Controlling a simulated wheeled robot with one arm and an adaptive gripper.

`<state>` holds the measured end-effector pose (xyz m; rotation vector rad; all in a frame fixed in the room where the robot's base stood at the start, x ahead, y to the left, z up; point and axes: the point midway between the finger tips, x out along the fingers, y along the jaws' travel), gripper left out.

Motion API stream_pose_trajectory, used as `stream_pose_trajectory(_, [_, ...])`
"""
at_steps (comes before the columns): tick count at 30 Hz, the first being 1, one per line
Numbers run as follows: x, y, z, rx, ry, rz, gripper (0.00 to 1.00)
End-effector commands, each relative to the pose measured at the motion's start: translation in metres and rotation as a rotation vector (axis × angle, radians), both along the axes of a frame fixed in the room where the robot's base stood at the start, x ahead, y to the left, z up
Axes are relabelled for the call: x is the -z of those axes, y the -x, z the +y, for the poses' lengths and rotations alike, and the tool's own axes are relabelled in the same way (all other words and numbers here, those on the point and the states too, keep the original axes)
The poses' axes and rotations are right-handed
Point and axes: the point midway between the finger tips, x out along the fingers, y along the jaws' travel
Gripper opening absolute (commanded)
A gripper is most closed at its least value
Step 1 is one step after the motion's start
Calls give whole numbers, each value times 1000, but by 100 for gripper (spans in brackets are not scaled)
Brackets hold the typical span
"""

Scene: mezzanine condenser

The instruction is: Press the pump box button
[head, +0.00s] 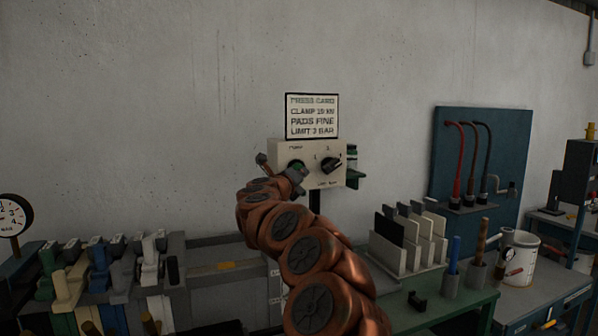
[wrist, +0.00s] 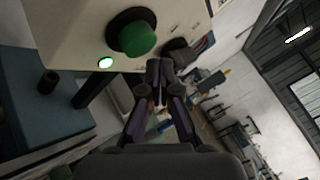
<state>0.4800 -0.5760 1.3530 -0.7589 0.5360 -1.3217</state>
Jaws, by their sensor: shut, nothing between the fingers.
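The pump box (head: 312,150) is a cream box on a dark post, below a sign card. Its green button (head: 296,164) shows just above my gripper in the head view, partly hidden by it. In the wrist view the green button (wrist: 138,38) is a large round cap in a dark collar on the box face (wrist: 70,30). My gripper (wrist: 158,68) is shut and empty, its fingertips below and right of the button in that view. In the head view my gripper (head: 296,176) is in front of the box's lower left. The gap to the box cannot be judged.
A black rotary knob (head: 331,164) sits right of the button. A small lit lamp (wrist: 105,63) shows on the box face. The sign card (head: 312,116) stands above. A bench with a rack (head: 408,240) is at right, clamps (head: 100,270) at left.

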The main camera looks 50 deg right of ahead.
Motion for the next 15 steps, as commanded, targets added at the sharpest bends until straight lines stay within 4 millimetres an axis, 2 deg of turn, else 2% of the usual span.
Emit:
stream_pose_trajectory(7, [1, 5, 3, -1, 0, -2, 0])
stream_pose_trajectory(15, [1, 22, 15, -1, 1, -3, 0])
